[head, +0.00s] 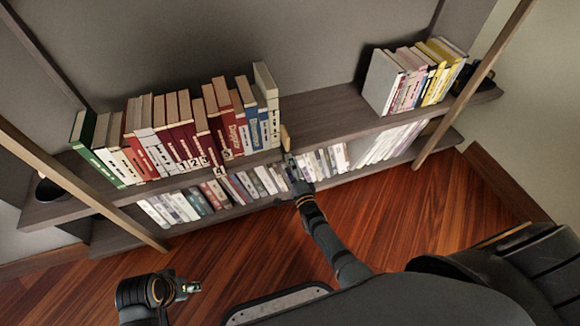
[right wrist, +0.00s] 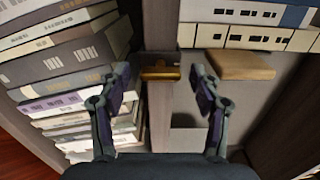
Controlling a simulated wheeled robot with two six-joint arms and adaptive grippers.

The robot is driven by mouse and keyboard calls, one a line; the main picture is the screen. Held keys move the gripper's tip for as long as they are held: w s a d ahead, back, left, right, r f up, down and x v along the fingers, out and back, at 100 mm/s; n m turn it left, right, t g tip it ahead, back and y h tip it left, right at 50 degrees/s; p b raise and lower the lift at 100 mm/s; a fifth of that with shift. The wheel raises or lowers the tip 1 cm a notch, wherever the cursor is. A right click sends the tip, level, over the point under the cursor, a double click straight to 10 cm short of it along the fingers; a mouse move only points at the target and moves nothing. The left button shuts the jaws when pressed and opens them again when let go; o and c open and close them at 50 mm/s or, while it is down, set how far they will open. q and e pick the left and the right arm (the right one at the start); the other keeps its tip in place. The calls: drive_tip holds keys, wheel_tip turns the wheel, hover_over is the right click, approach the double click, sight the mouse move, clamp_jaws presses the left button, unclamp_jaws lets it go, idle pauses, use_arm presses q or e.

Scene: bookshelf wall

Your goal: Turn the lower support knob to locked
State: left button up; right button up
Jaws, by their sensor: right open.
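In the right wrist view, a small brass-coloured knob (right wrist: 160,73) sits on the edge of a shelf board (right wrist: 161,125). My right gripper (right wrist: 160,95) is open, with one finger on each side of the knob and apart from it. In the head view my right gripper (head: 292,168) is at the front edge of the upper shelf (head: 325,112); I cannot make out the knob there. My left gripper (head: 190,288) is low at the left, away from the shelves, too small to tell its opening. No lock marking is readable.
A wooden block (right wrist: 240,66) stands beside the books near the right finger; it also shows in the head view (head: 285,138). The upper shelf's middle and the wooden floor (head: 400,215) are clear.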

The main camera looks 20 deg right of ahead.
drive_tip(key=shift+s, duration=0.1)
drive_tip(key=s, duration=1.1)
drive_tip(key=shift+s+d, duration=0.2)
drive_tip(key=shift+s, duration=0.2)
